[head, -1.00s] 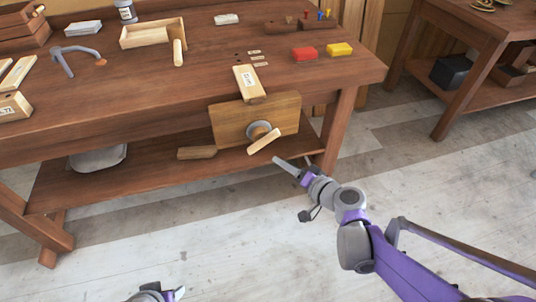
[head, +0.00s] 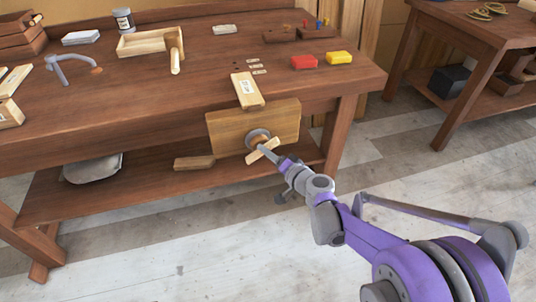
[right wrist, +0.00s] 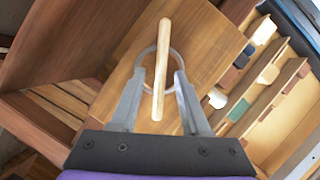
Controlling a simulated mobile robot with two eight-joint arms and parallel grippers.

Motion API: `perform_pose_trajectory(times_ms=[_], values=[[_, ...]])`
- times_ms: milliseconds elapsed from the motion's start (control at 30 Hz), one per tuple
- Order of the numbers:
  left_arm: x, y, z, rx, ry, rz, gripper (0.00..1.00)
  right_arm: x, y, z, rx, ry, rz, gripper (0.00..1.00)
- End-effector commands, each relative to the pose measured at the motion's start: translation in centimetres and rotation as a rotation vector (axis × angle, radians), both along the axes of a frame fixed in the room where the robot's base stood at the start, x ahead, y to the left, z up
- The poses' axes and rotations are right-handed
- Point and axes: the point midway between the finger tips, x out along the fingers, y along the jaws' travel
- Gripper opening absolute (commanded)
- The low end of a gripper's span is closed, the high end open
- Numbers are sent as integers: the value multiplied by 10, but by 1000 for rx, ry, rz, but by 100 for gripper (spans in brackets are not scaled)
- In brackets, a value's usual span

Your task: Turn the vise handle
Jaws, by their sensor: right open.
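The vise handle (head: 254,157) is a pale wooden bar across a round grey hub (head: 259,136) on the front of the wooden vise jaw (head: 228,128). It sits tilted, its right end higher in the head view. In the right wrist view the handle (right wrist: 164,60) runs nearly upright between my fingers. My right gripper (head: 266,149) is at the handle, and its tips partly cover it in the head view. In the right wrist view my right gripper (right wrist: 160,78) is open, one finger on each side of the bar. My left gripper is out of view.
The workbench (head: 130,100) carries a labelled wood block (head: 247,90) above the vise, an open wooden box (head: 140,43), and red (head: 304,62) and yellow (head: 340,58) blocks. A wooden piece (head: 194,163) lies on the lower shelf. The floor in front is clear.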

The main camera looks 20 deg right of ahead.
Motion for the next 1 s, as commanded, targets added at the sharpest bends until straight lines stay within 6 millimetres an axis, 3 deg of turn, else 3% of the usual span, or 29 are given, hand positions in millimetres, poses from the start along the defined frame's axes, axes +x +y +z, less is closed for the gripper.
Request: perform_pose_trajectory(times_ms=[267, 500, 1000], values=[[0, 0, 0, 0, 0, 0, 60, 1, 1, 0, 0, 0, 0, 44], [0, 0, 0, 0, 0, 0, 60, 1, 1, 0, 0, 0, 0, 1], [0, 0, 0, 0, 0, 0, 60, 1, 0, -1, 37, 1, 1, 0]])
